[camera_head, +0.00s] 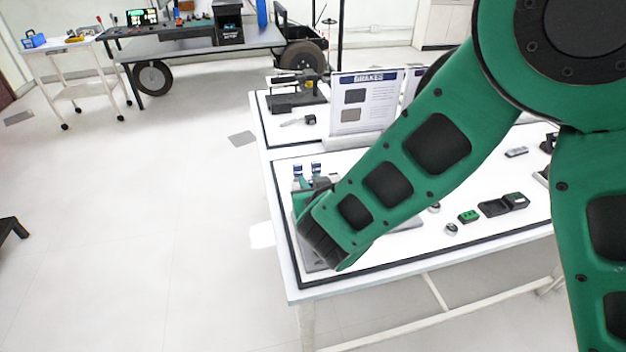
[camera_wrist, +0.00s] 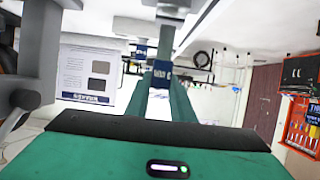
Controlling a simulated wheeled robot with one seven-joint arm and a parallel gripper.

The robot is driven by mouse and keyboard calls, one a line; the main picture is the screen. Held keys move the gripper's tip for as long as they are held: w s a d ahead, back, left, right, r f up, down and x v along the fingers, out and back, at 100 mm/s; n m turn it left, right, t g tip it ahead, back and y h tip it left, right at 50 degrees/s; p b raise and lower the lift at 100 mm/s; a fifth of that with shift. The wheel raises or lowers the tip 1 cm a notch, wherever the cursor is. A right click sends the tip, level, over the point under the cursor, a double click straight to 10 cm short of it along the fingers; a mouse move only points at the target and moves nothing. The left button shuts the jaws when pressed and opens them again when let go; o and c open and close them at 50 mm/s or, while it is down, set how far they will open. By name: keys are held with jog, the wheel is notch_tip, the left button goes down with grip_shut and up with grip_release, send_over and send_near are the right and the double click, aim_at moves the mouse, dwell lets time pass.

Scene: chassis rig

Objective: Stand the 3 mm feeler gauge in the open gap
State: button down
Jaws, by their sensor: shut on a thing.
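In the wrist view my gripper (camera_wrist: 161,82) has its two green fingers closed on a small blue block with a pale label (camera_wrist: 161,69), which I take to be the feeler gauge. A grey fixture part (camera_wrist: 166,38) shows just past it, and I cannot tell whether they touch. A second, smaller blue piece (camera_wrist: 141,50) is farther off. In the head view my green arm covers most of the gripper and the work spot. Two blue-capped pieces (camera_head: 316,168) show behind the arm's end. The open gap cannot be made out.
A large grey fixture part (camera_wrist: 38,50) stands close at the left of the wrist view. In the head view the BRAKES sign (camera_head: 365,103) stands behind the arm on the white table (camera_head: 287,240). A green block (camera_head: 468,216) and a black device (camera_head: 503,205) lie to the right.

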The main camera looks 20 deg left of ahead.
jog(key=shift+f, duration=0.2)
jog(key=shift+f, duration=0.35)
jog(key=shift+f, duration=0.95)
jog(key=shift+f, duration=0.3)
jog(key=shift+f, duration=0.3)
jog(key=c, duration=1.5)
grip_release()
jog(key=shift+o, duration=0.2)
jog(key=shift+s, duration=0.1)
